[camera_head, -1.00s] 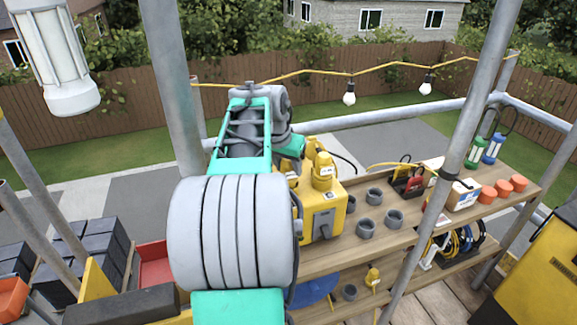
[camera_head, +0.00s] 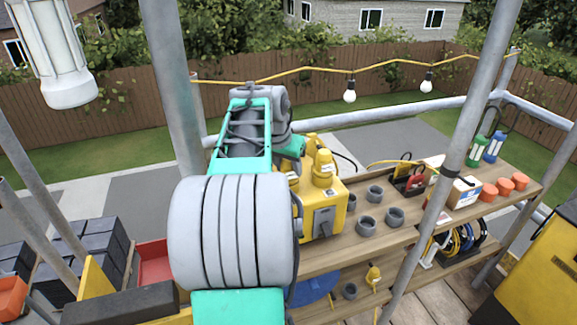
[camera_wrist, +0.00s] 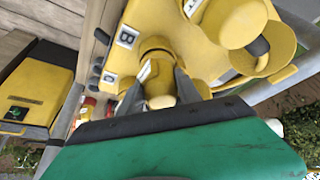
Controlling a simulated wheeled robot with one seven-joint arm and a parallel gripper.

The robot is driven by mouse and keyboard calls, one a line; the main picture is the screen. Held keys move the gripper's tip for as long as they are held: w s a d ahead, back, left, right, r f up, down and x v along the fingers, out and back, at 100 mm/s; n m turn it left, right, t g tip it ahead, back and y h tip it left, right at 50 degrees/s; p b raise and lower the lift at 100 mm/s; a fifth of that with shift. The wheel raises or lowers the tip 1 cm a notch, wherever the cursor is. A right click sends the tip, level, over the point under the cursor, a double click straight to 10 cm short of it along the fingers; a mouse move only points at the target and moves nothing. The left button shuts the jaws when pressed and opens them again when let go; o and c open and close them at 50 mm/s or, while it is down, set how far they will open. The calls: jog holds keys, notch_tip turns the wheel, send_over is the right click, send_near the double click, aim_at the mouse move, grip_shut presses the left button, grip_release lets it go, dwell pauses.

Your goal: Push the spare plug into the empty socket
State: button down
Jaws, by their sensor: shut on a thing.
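The yellow socket box (camera_head: 325,212) stands on the upper shelf, with yellow plugs (camera_head: 323,168) on its top. In the wrist view my gripper (camera_wrist: 163,80) is shut on a yellow plug (camera_wrist: 155,70) with a pale end, held against or just over the box (camera_wrist: 190,55). A label marked B (camera_wrist: 126,37) is on the box beside it. Another yellow plug or cap (camera_wrist: 238,20) sits to the right, by a yellow ring with a dark centre. My arm hides the gripper in the head view. I cannot tell how far the held plug sits in a socket.
Several grey rings (camera_head: 369,225) stand on the shelf right of the box. Orange caps (camera_head: 504,186), a white box (camera_head: 464,192) and green and blue bottles (camera_head: 485,150) are farther right. A scaffold pole (camera_head: 452,160) crosses in front. A small yellow part (camera_head: 373,276) is on the lower shelf.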

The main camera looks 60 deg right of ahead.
jog(key=c, duration=1.1)
grip_release()
jog(key=p+v, duration=0.6)
jog(key=v, duration=0.5)
